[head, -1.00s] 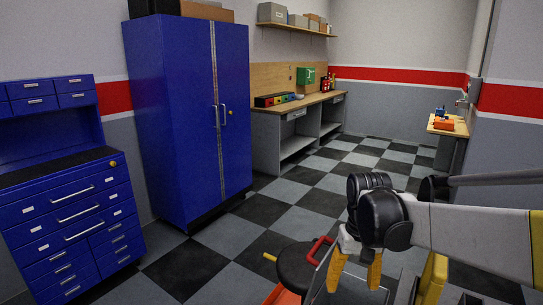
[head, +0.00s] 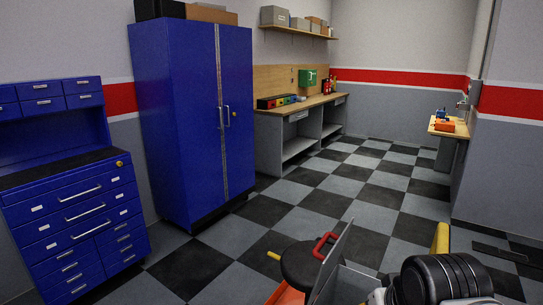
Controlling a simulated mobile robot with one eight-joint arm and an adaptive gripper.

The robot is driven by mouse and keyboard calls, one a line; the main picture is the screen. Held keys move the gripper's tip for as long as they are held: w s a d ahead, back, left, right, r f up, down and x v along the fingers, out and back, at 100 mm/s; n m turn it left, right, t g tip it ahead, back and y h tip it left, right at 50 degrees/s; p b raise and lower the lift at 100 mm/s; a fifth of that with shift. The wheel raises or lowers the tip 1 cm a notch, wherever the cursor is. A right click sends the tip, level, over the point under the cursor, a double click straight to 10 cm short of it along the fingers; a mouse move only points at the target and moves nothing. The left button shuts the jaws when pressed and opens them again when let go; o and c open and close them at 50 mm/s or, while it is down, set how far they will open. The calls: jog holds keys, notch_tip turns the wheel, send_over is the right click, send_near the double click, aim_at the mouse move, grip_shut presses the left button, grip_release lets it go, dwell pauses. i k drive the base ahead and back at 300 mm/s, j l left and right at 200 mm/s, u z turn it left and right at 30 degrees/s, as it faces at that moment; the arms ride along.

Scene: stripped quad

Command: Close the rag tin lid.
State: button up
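A grey metal tin (head: 352,287), which looks like the rag tin, shows at the bottom edge, partly cut off by the frame. Its lid (head: 334,262) is a thin grey panel that stands up steeply at the tin's left side, so the tin is open. A red handle (head: 324,244) shows just left of the lid; I cannot tell what it belongs to. My arm's black rounded joint (head: 440,279) is at the bottom right, to the right of the tin. My gripper's fingers are out of the picture.
A round dark stool seat (head: 299,262) and an orange object (head: 286,295) are left of the lid. A yellow post (head: 440,238) stands behind my arm. Blue drawers (head: 85,215) and a blue cabinet (head: 190,120) line the left. The checkered floor beyond is clear.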

aim_at(329, 262)
jog(key=i+j+z, duration=0.1)
jog(key=j+z, duration=0.2)
jog(key=j, duration=0.3)
jog(key=j+z, duration=0.35)
jog(key=j, duration=0.2)
jog(key=i+u, duration=0.1)
jog(key=i, duration=0.45)
